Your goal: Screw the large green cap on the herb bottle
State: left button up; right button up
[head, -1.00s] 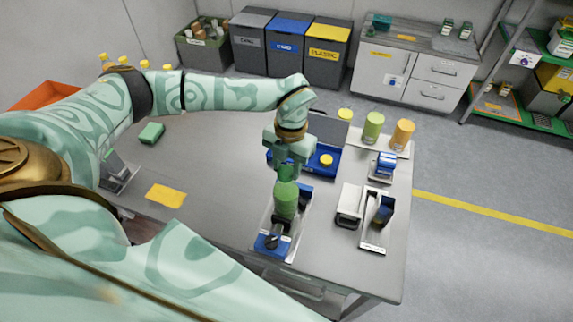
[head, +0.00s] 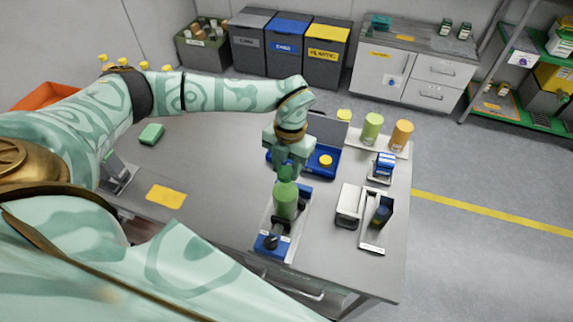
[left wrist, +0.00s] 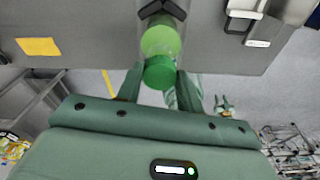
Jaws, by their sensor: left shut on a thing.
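The herb bottle (head: 285,204) is a light green, see-through bottle. It stands in a blue and black clamp fixture (head: 268,243) on the grey table, and also shows in the left wrist view (left wrist: 161,40). The large green cap (left wrist: 160,74) is at the bottle's mouth, in line with it; I cannot tell how far it is threaded. My left gripper (head: 284,176) is above the bottle, with its fingers (left wrist: 160,84) shut on the cap from both sides. In the head view the fingers mostly hide the cap. My right gripper is not in view.
A blue tray (head: 328,172) with a yellow cap lies behind the bottle. To the right are a white and black stand (head: 377,222), a blue-labelled item (head: 383,168), a green container (head: 372,128) and an orange one (head: 401,133). A yellow card (head: 166,196) lies on clear table at left.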

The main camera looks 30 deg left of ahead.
pick_arm(q)
jog(key=shift+f+b, duration=0.3)
jog(key=shift+f, duration=0.8)
dwell(1.5)
jog(key=shift+r+m+p, duration=0.15)
jog(key=shift+m+p, duration=0.3)
jog(key=shift+m, duration=0.45)
jog(key=m+p, duration=0.1)
jog(key=m, duration=0.3)
jog(key=shift+d+y, duration=0.15)
jog(key=shift+y, duration=0.15)
jog(key=shift+m+p, duration=0.35)
jog(key=shift+m, duration=0.45)
jog(key=m+p, duration=0.1)
jog(key=m, duration=0.3)
jog(key=shift+s+t+y+p, duration=0.1)
jog(key=shift+t+y+p, duration=0.2)
jog(key=shift+p, duration=0.1)
jog(key=m, duration=0.3)
jog(key=shift+d+m+p, duration=0.1)
jog(key=shift+m+p, duration=0.2)
jog(key=shift+p, duration=0.1)
jog(key=o, duration=1)
